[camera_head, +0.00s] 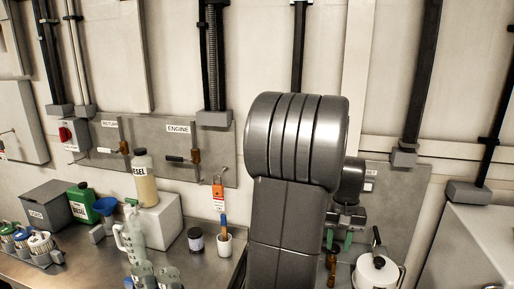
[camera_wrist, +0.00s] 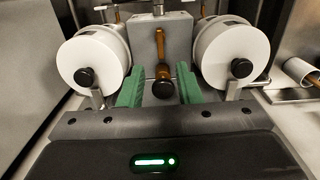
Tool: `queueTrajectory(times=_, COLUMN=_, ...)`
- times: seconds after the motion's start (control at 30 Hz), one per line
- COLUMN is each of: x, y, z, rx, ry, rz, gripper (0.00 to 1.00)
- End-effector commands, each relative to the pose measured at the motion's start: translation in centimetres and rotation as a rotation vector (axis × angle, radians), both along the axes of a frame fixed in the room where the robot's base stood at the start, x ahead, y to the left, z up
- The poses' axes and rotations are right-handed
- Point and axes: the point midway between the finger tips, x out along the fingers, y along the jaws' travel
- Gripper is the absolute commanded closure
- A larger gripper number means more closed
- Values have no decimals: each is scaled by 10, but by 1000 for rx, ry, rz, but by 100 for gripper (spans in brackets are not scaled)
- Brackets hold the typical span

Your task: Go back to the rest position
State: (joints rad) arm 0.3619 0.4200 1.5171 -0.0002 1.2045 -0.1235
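My gripper (camera_wrist: 160,82) has two green fingers that stand apart with nothing held between them. In the wrist view, an amber lever with a black knob (camera_wrist: 163,89) hangs on a grey block (camera_wrist: 148,40), in the gap between the fingers. I see space on both sides of it. In the head view, my gripper (camera_head: 340,240) points down in front of the grey wall panel, and the amber lever (camera_head: 332,262) shows just below it. My arm fills the middle right and hides part of the panel.
White canisters flank the fingers at left (camera_wrist: 92,62) and right (camera_wrist: 232,55), close by. The right canister (camera_head: 376,274) shows in the head view. A bench at left holds a labelled bottle (camera_head: 145,180), a green can (camera_head: 82,204) and glassware (camera_head: 131,240). A grey cabinet (camera_head: 480,245) stands right.

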Motion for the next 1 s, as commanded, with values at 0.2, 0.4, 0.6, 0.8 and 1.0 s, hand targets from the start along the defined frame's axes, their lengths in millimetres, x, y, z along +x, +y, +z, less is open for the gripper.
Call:
queueTrajectory(times=0.2, x=-1, y=0, z=-45, rx=2, ry=5, rz=0, gripper=69)
queueTrajectory(times=0.4, x=-2, y=1, z=-85, rx=3, ry=7, rz=0, gripper=69)
queueTrajectory(times=0.6, x=-1, y=0, z=-88, rx=0, ry=0, rz=-141, gripper=69)
queueTrajectory(times=0.8, x=-1, y=0, z=-88, rx=0, ry=0, rz=-306, gripper=69)
queueTrajectory(times=1.0, x=-1, y=0, z=-88, rx=-1, ry=0, rz=-470, gripper=69)
